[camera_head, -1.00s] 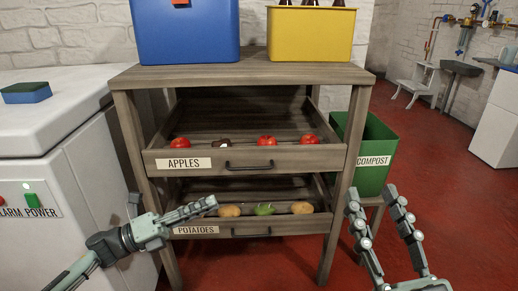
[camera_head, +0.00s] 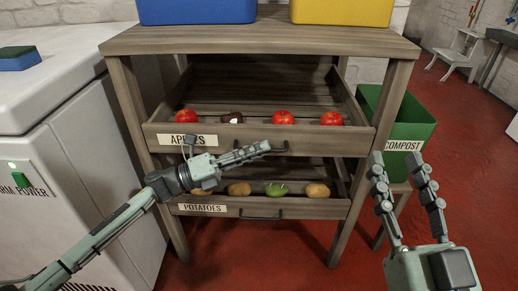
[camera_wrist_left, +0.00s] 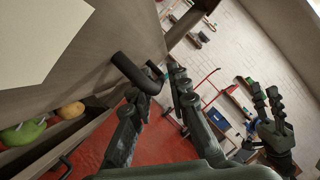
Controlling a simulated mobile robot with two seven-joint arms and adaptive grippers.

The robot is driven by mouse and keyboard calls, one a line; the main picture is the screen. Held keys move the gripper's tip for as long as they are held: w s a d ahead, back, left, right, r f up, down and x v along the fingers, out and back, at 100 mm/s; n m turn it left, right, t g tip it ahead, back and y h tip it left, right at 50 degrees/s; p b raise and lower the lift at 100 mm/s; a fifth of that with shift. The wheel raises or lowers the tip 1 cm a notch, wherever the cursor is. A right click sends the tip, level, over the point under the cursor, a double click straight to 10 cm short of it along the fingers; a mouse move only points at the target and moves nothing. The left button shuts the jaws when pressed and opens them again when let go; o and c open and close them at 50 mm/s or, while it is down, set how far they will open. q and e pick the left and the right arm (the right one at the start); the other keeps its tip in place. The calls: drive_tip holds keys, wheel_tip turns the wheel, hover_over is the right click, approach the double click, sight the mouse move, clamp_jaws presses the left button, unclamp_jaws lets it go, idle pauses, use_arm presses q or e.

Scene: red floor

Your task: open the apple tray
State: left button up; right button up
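The apple tray (camera_head: 330,143) is the upper wooden drawer of the rack, labelled "APPLES". Its front board is at the front posts; I cannot tell how far out it is. Red apples (camera_head: 283,118) and one dark item lie in it. Its black handle (camera_wrist_left: 135,72) is partly hidden behind my left gripper in the head view. My left gripper (camera_head: 262,151) is at this handle. In the left wrist view its fingers (camera_wrist_left: 155,108) are apart, with the handle's near end close to the fingertips; contact is unclear. My right gripper (camera_head: 400,160) is open and empty, right of the tray.
Below is the potato tray (camera_head: 225,210), holding potatoes and a green item. A green compost bin (camera_head: 410,131) stands right of the rack. A blue bin (camera_head: 195,10) and a yellow bin (camera_head: 342,11) sit on top. A white cabinet (camera_head: 75,140) stands close on the left.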

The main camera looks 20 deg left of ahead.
use_arm(q)
drive_tip(key=shift+w+d, duration=0.2)
drive_tip(key=shift+c, duration=0.3)
clamp_jaws()
drive_tip(key=shift+s, duration=0.1)
